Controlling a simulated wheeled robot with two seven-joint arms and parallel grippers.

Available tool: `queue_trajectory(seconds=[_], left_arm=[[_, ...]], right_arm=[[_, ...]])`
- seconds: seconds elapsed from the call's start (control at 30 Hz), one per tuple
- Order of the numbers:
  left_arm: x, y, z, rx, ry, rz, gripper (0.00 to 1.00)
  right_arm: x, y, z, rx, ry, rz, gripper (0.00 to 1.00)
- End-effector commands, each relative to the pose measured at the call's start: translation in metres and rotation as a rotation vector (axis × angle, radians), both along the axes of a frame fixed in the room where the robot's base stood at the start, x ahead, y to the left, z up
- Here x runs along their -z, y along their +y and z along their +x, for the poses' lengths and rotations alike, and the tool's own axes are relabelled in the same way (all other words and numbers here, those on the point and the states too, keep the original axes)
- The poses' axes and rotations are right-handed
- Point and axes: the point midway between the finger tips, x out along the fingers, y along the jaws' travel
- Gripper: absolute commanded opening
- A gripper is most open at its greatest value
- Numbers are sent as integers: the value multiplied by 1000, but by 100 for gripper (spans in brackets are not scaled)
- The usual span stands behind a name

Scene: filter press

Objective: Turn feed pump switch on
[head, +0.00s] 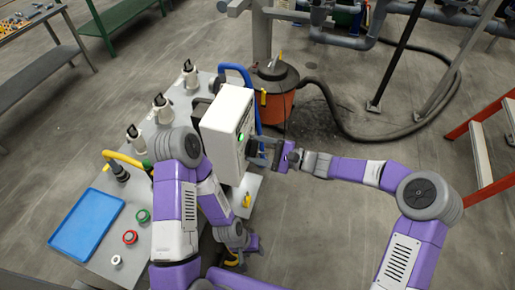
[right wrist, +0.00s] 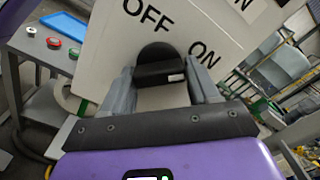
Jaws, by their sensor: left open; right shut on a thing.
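The white control box (head: 226,122) stands upright in the middle of the head view, with a lit green lamp (head: 241,137) on its right face. In the right wrist view its panel (right wrist: 112,45) carries OFF and ON labels. A black rotary switch knob (right wrist: 160,66) sits below these labels, between the fingers of my right gripper (right wrist: 163,88). The right gripper (head: 268,152) is shut on the knob. A small pale mark shows on the knob's right end; I cannot tell its exact setting. My left gripper (head: 250,244) is open, low beside the table, away from the box.
The grey table (head: 100,262) holds a blue tray (head: 87,224), a green button (head: 143,215), a red button (head: 130,237) and several white-topped valves. An orange drum (head: 277,95) with a black hose stands behind the box. A red ladder (head: 484,185) is at right. Open floor lies between.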

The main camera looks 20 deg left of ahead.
Motion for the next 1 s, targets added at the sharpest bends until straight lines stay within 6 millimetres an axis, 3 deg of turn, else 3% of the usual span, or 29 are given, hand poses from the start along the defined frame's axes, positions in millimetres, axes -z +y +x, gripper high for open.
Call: queue_trajectory(seconds=[0.03, 0.07, 0.2, 0.53, 1.0], left_arm=[[0, 0, 0, 0, 0, 0, 43], [0, 0, 0, 0, 0, 0, 43], [0, 0, 0, 0, 0, 0, 43], [0, 0, 0, 0, 0, 0, 43], [-1, 0, 0, 0, 0, 0, 43]], right_arm=[[0, 0, 0, 1, 4, 0, 30], [0, 0, 0, 1, 3, 0, 62], [0, 0, 0, 1, 3, 1, 81], [0, -5, 0, 2, 1, -1, 81], [0, -71, -2, 2, 2, -1, 81]])
